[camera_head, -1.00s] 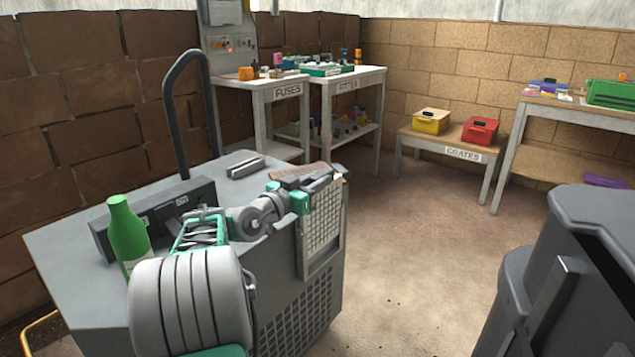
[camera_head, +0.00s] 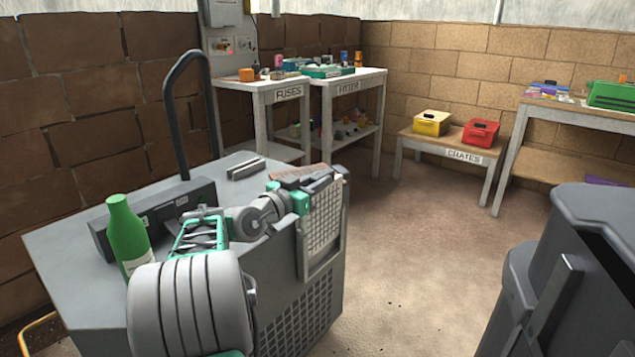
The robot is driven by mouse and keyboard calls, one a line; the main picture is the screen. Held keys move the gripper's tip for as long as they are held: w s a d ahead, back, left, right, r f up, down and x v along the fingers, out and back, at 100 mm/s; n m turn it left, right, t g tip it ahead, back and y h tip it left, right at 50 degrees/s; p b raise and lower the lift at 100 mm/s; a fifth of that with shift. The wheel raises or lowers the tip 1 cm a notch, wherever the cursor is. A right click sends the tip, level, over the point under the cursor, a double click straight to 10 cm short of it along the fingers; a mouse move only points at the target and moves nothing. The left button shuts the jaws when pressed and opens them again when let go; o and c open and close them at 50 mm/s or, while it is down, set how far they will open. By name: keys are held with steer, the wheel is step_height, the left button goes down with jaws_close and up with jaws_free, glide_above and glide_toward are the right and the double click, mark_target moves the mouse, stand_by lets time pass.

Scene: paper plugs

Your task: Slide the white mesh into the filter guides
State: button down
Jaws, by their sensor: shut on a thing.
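The white mesh (camera_head: 322,220) is a pale grid panel, upright at the right end of the grey machine. My gripper (camera_head: 322,184) is above its top edge and shut on it. The mesh hangs against a light frame (camera_head: 323,262) on the machine's side, which looks like the filter guides. The frame shows below and beside the mesh. I cannot tell how deep the mesh sits between the guides. The fingertips are small and partly hidden by the gripper body.
The grey machine (camera_head: 75,250) carries a green bottle (camera_head: 126,232), a dark box (camera_head: 160,212), a grey bar (camera_head: 246,168) and a brown piece (camera_head: 298,172). A dark bin (camera_head: 590,270) stands at right. Labelled tables and a crate bench (camera_head: 447,147) stand behind. The floor between is clear.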

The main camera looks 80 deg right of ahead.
steer(key=shift+f, duration=0.2)
steer(key=shift+f, duration=0.15)
steer(key=shift+d+r+b, duration=0.1)
steer(key=shift+r+b, duration=0.1)
steer(key=shift+b, duration=0.5)
stand_by(1.0)
